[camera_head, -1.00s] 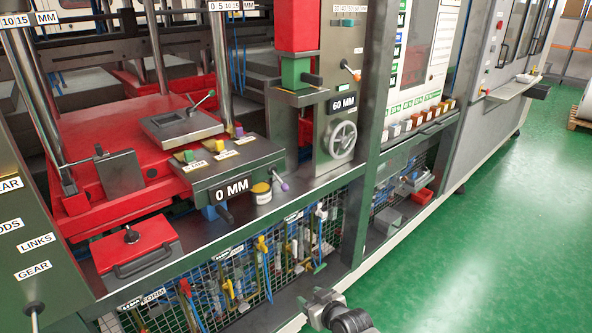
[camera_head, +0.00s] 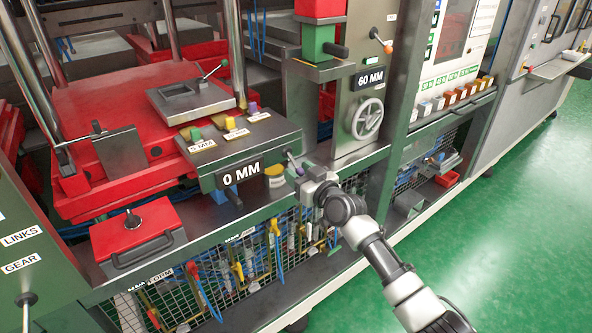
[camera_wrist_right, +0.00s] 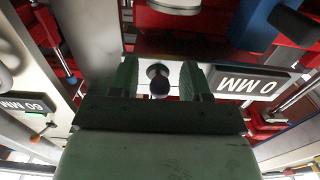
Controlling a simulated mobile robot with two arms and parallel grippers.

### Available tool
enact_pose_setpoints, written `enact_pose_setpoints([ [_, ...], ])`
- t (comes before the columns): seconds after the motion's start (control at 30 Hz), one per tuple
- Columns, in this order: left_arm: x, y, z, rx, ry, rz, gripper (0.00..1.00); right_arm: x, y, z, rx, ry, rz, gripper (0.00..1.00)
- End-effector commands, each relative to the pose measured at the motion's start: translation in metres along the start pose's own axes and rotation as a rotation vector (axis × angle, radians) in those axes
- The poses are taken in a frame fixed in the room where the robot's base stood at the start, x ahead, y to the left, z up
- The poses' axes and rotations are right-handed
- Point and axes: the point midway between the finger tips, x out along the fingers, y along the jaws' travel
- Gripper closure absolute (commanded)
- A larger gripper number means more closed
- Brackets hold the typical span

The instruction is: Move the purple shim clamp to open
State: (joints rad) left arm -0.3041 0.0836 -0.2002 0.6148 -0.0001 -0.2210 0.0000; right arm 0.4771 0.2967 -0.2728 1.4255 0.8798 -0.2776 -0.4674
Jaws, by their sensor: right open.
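Whether the fingers touch the knob cannot be told. My left gripper is not in view.
A yellow-banded tin (camera_head: 274,175) stands beside the block, near my right gripper. A red lidded box (camera_head: 136,236) sits at the left. Tools hang on the mesh (camera_head: 262,262) below. The green floor (camera_head: 510,230) is clear.

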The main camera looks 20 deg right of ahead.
Motion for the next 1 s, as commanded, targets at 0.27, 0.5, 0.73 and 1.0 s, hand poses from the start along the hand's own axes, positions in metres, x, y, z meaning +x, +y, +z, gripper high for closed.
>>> enact_pose_setpoints([
  [0.27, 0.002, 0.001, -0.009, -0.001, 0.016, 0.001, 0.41, 0.017, 0.000, 0.001, -0.001, -0.001, 0.001, 0.53],
  [0.5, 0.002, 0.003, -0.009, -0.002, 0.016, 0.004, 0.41, 0.017, 0.000, 0.001, -0.001, -0.001, 0.001, 0.58],
  [0.73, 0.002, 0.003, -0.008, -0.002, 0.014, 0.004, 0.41, 0.017, 0.000, 0.001, 0.000, -0.001, 0.001, 0.93],
  [1.0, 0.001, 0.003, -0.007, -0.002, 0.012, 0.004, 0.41, 0.017, 0.000, 0.000, 0.000, -0.002, 0.001, 1.00],
])
